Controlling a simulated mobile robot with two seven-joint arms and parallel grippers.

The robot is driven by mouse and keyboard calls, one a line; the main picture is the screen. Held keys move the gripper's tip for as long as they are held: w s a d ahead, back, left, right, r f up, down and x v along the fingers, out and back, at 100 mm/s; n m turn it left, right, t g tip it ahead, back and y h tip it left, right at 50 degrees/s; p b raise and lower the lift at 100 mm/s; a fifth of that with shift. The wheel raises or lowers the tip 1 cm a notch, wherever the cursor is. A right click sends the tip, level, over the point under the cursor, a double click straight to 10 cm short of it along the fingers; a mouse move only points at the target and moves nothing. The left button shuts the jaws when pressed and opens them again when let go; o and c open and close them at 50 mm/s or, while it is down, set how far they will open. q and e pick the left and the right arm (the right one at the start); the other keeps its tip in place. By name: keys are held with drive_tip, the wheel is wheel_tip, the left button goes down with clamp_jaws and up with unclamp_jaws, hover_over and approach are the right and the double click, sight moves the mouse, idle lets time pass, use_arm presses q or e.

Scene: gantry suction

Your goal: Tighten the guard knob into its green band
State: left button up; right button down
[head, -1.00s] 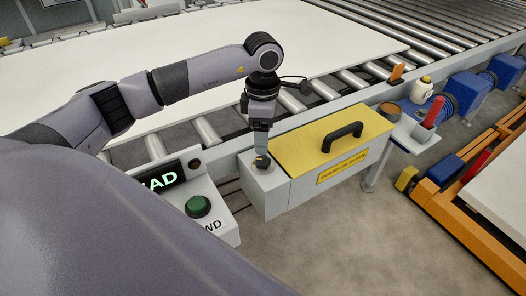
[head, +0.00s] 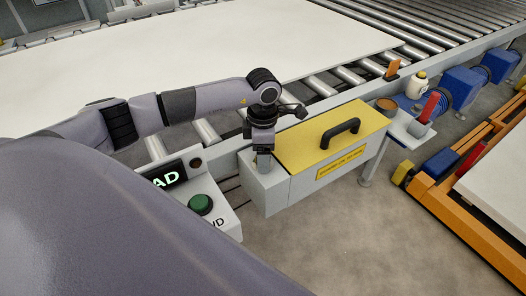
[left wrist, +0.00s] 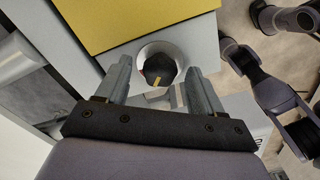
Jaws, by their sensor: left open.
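The guard knob (left wrist: 158,66) shows in the left wrist view as a dark round knob with a yellow pointer line towards the picture's bottom. It sits on a pale round dial (left wrist: 172,52) on the grey box (head: 272,193) at the left end of the yellow guard cover (head: 310,140). A small reddish patch shows at the knob's left edge. I cannot make out the green band. My left gripper (left wrist: 160,72) is open, pointing down, with one finger on each side of the knob. In the head view my left gripper (head: 263,163) hides the knob. My right gripper is not in view.
The guard cover has a black handle (head: 341,133). A panel with a green button (head: 200,204) and a lit display (head: 166,178) stands left of the box. A small shelf (head: 402,129) holds a red-handled item (head: 430,106). Open floor lies in front.

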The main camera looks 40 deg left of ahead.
use_arm(q)
drive_tip(key=c, duration=1.1)
drive_tip(key=shift+o, duration=0.2)
drive_tip(key=shift+f+m+b, duration=0.15)
drive_tip(key=shift+m+b, duration=0.45)
drive_tip(key=shift+b, duration=0.05)
drive_tip(key=shift+m, duration=0.5)
drive_tip(key=o, duration=1.1)
drive_tip(key=shift+c, duration=0.2)
drive_tip(key=shift+r, duration=0.2)
